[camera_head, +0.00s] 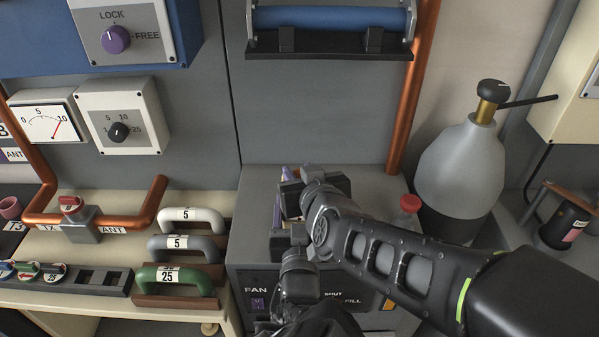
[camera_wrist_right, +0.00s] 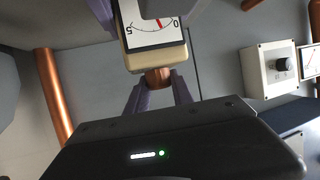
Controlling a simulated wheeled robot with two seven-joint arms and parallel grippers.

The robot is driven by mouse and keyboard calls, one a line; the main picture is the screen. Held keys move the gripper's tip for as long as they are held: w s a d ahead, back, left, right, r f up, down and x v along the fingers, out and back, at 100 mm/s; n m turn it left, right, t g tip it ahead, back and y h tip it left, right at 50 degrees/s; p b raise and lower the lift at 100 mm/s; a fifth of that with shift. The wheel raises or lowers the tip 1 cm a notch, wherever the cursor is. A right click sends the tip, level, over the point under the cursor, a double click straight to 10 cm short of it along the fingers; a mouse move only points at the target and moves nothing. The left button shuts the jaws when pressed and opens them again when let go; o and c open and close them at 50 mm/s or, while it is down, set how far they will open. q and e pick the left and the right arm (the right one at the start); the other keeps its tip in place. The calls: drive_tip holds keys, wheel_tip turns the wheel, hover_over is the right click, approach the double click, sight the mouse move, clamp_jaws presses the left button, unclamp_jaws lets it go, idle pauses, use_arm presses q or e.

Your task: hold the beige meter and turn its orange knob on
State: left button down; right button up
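The beige meter (camera_wrist_right: 126,53) shows upside down in the wrist view, with a white 0–5 dial and a red needle. Its orange knob (camera_wrist_right: 159,77) sticks out of the edge facing my right gripper. The purple-grey fingers of my right gripper (camera_wrist_right: 158,88) close in on both sides of the knob and seem to touch it. My left gripper (camera_wrist_right: 165,8) comes from the opposite side, its fingers flanking the meter and its grey part covering some of the dial. In the head view my right gripper (camera_head: 290,195) and arm hide most of the meter and the left gripper.
A grey cabinet (camera_head: 260,185) with fan labels lies below my grippers. To the left are several handles (camera_head: 188,219), copper pipes (camera_head: 148,205) and another meter (camera_head: 45,118). A grey flask (camera_head: 460,170) and a red-capped bottle (camera_head: 410,204) stand to the right, close to my right arm.

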drive_tip(key=o, duration=0.5)
drive_tip(key=shift+c, duration=0.2)
drive_tip(key=shift+s, duration=0.1)
drive_tip(key=v, duration=0.7)
drive_tip(key=shift+s+d+r, duration=0.1)
